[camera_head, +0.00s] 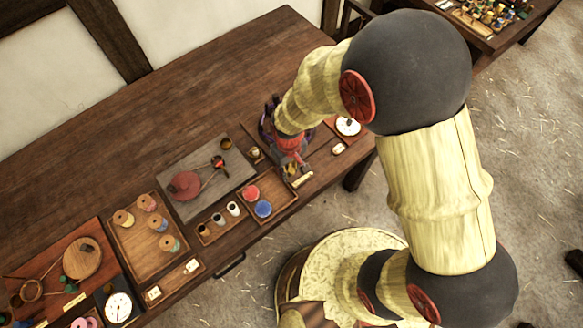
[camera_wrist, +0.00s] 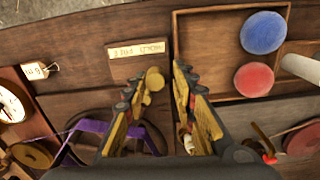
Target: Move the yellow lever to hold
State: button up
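The yellow lever's round knob (camera_wrist: 154,79) shows in the wrist view between my fingertips, closer to the left finger; I cannot tell if they touch. Its lower part is hidden by that finger. A pale two-word plate (camera_wrist: 137,49) lies just beyond it; its lettering appears upside down and is too small to read surely. The plate (camera_head: 302,180) also shows in the head view, just in front of my gripper (camera_head: 291,165). My gripper (camera_wrist: 160,82) is open, its fingers apart on either side of the knob. The lever's setting is unclear.
A wooden tray (camera_wrist: 185,48) with a blue disc (camera_wrist: 263,32) and a red disc (camera_wrist: 254,79) lies right of the plate in the wrist view. A purple piece (camera_wrist: 88,128) lies left of my fingers. A dial (camera_head: 348,126) stands near the table's right end.

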jog(key=shift+d, duration=0.25)
dwell(0.3)
jog(key=shift+r, duration=0.1)
notch_tip(320, 180, up, 7)
jog(key=p, duration=0.5)
jog(key=shift+p, duration=0.4)
